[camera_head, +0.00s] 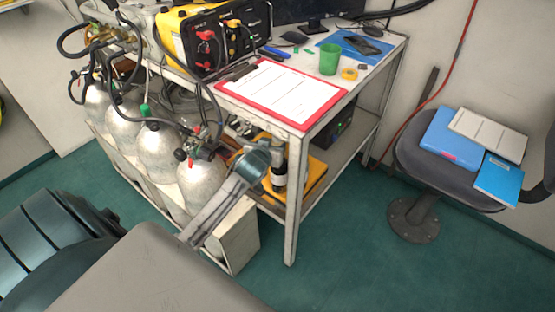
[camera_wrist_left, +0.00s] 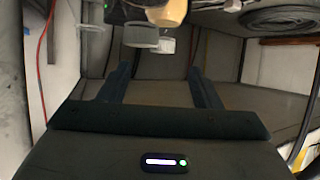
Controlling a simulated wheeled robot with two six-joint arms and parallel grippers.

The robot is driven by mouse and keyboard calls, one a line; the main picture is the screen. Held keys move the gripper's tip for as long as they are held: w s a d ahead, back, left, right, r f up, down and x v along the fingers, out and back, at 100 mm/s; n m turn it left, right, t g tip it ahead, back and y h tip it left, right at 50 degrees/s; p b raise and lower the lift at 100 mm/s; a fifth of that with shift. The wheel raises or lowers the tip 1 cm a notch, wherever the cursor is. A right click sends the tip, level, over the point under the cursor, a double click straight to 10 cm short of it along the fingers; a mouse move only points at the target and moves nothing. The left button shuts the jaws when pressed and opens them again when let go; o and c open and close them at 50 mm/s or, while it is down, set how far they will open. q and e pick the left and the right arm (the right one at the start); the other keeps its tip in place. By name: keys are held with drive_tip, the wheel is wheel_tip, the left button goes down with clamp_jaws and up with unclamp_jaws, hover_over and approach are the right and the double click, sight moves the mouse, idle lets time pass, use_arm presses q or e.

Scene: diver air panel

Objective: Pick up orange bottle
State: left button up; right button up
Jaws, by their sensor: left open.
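In the left wrist view an orange, rounded bottle-like thing (camera_wrist_left: 168,12) shows at the top edge, partly cut off. Pale cup-like shapes (camera_wrist_left: 140,34) sit just below it in the picture. My left gripper (camera_wrist_left: 160,72) is open, with its two dark fingers apart and nothing between them; the orange thing is beyond the fingertips. In the head view my left gripper (camera_head: 256,163) is by the cart's lower shelf, with its fingers hard to make out. A dark bottle with a white label (camera_head: 279,177) stands beside it; I cannot clearly tell an orange bottle there.
Grey gas cylinders (camera_head: 157,147) stand in a rack on the left. The cart's front leg (camera_head: 293,205) is close right of my gripper. An orange-yellow case (camera_head: 312,178) lies on the lower shelf. A red clipboard (camera_head: 281,92) and green cup (camera_head: 330,58) are on top.

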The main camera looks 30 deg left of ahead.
sight(276, 138)
use_arm(q)
drive_tip(key=x, duration=0.7)
drive_tip(key=shift+w+a+f, duration=0.2)
drive_tip(key=shift+w+a, duration=0.05)
drive_tip(key=shift+w, duration=0.05)
drive_tip(key=shift+r, duration=0.1)
clamp_jaws()
